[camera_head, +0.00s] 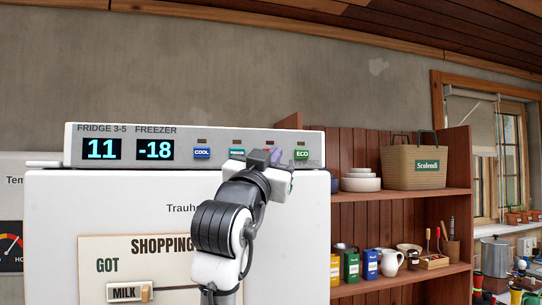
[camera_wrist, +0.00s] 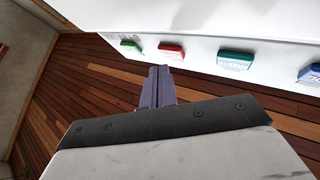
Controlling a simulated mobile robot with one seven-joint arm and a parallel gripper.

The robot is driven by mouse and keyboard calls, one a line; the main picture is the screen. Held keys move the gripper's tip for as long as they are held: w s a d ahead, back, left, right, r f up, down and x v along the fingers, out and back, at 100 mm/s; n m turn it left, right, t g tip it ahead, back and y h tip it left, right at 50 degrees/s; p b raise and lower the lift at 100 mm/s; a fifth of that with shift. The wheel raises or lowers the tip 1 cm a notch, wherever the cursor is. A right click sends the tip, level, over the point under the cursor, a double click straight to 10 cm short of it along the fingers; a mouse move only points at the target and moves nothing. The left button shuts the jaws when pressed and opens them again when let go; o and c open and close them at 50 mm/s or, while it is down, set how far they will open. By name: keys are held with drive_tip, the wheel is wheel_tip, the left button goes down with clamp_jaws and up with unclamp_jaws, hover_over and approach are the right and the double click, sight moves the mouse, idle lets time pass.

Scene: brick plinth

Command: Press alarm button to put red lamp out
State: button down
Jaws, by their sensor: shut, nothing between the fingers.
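The white control panel (camera_head: 182,133) on top of the fridge carries a row of coloured buttons. The red button (camera_wrist: 170,50) shows clearly in the wrist view, between the green and teal ones. In the head view my gripper covers most of it. My gripper (camera_head: 263,156) is shut and empty at the panel front. In the wrist view its closed fingertips (camera_wrist: 158,70) point towards the panel, just below the red button in the picture; I cannot tell whether they touch. The small lamps above the buttons look dark brownish, and I see no clear red glow.
Beside the red button are the teal button (camera_head: 237,152), the green ECO button (camera_head: 302,154) and the blue COOL button (camera_head: 201,153). The displays read 11 and -18 (camera_head: 155,149). Wooden shelves (camera_head: 400,196) with a basket (camera_head: 412,165) and dishes stand at the right.

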drive_tip(key=s, duration=0.1)
drive_tip(key=s+d+b, duration=0.1)
drive_tip(key=s, duration=0.2)
drive_tip(key=shift+s+d, duration=0.3)
drive_tip(key=shift+s, duration=0.1)
idle(0.9)
